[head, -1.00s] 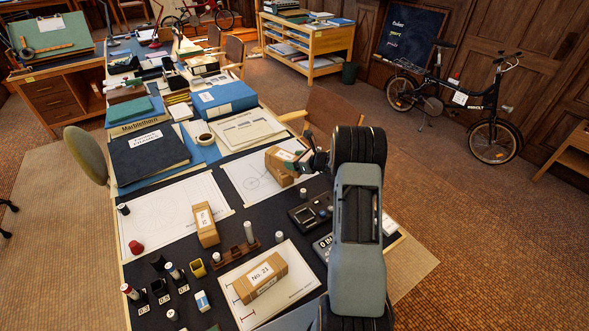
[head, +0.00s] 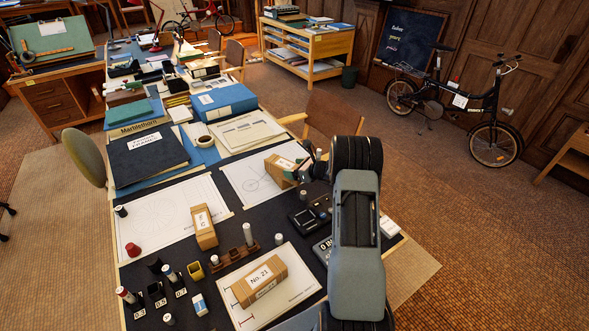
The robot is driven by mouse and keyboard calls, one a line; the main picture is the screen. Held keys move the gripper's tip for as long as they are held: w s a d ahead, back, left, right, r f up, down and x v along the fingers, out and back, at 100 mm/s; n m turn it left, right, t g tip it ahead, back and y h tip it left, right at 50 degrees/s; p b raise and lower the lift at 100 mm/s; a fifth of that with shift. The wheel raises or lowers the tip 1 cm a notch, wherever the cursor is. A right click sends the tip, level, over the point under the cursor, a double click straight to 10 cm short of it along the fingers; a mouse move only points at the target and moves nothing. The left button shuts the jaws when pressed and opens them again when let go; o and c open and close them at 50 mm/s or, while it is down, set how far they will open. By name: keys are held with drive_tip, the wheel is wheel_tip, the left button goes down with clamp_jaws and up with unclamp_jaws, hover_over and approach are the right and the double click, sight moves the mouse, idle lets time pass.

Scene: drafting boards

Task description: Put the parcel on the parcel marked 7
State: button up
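A brown parcel marked No. 21 (head: 259,281) lies on a white sheet on the near part of the dark table. A second, narrower brown parcel (head: 205,230) sits left of and behind it; its label is too small to read surely. A third brown parcel (head: 279,173) with a white label is at the right, by the far drawing sheet. I cannot make out a 7 on any parcel. My gripper (head: 303,168) is at the third parcel's right end, partly hidden behind my arm. I cannot tell whether its fingers are closed on the parcel.
A dark device (head: 309,215) sits beside my arm. Folders and a blue box file (head: 222,101) fill the table behind.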

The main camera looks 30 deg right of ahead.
drive_tip(key=shift+o, duration=1.2)
drive_tip(key=shift+r, duration=0.15)
drive_tip(key=shift+s+d+r, duration=0.1)
drive_tip(key=shift+s, duration=0.05)
drive_tip(key=v, duration=1.1)
drive_tip(key=s+a+r+n+g, duration=0.45)
drive_tip(key=a+n, duration=0.35)
drive_tip(key=a, duration=0.2)
drive_tip(key=s+a+r+n+g, duration=0.3)
drive_tip(key=s+a+r+n, duration=0.2)
drive_tip(key=a+n, duration=0.3)
drive_tip(key=s+a+r+n+h, duration=0.1)
drive_tip(key=s+a+n+h, duration=0.1)
drive_tip(key=s+n, duration=0.5)
drive_tip(key=s+a+r+n+h, duration=0.2)
drive_tip(key=s+a+n+h, duration=0.1)
drive_tip(key=s+n, duration=0.4)
drive_tip(key=shift+s+h+b, duration=0.25)
drive_tip(key=shift+h+b, duration=0.15)
drive_tip(key=shift+h, duration=0.4)
